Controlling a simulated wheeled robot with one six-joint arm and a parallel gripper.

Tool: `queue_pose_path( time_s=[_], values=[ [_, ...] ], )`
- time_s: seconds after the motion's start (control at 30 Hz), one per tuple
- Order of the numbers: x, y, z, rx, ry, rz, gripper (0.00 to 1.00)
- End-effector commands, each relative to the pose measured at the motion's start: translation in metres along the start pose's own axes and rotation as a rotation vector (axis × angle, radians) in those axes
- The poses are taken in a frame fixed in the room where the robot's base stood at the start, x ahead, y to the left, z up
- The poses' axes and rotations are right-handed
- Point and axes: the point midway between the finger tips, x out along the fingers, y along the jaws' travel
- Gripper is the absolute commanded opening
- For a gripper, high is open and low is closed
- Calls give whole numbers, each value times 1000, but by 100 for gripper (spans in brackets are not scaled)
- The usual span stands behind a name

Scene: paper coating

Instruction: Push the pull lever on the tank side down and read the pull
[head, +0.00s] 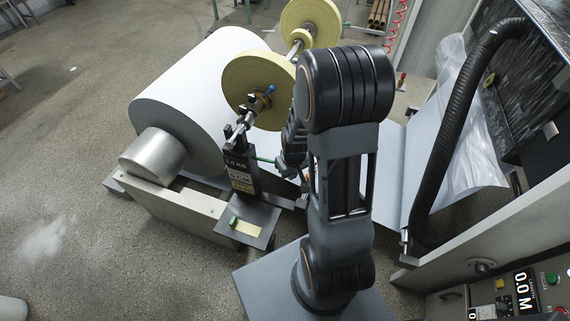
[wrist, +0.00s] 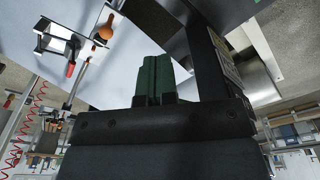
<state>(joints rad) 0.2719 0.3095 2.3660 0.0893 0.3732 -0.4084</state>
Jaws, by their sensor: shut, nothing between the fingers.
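A dark upright gauge post (head: 240,172) with small display panels stands in front of the big paper roll in the head view; its figures are too small to read surely. In the wrist view my gripper (wrist: 155,76) shows green fingers shut together and empty. A dark labelled post (wrist: 222,60) stands close to their right.
The white paper roll (head: 195,95) fills the left. Yellow discs (head: 258,88) sit on a shaft behind my arm. A small tray (head: 246,226) with a green block is at the post's foot. A black hose (head: 450,130) and control panel (head: 520,290) are at right. Floor is clear at left.

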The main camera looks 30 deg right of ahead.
Motion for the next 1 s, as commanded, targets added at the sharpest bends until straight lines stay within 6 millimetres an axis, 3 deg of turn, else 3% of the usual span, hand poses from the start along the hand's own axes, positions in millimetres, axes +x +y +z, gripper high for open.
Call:
queue_pose_path(
  time_s=[0.17,0.7,1.0],
  values=[
    [-16,0,-1,0,5,1,0],
    [-114,0,0,1,5,2,0],
    [-136,0,0,1,1,1,0]
  ],
)
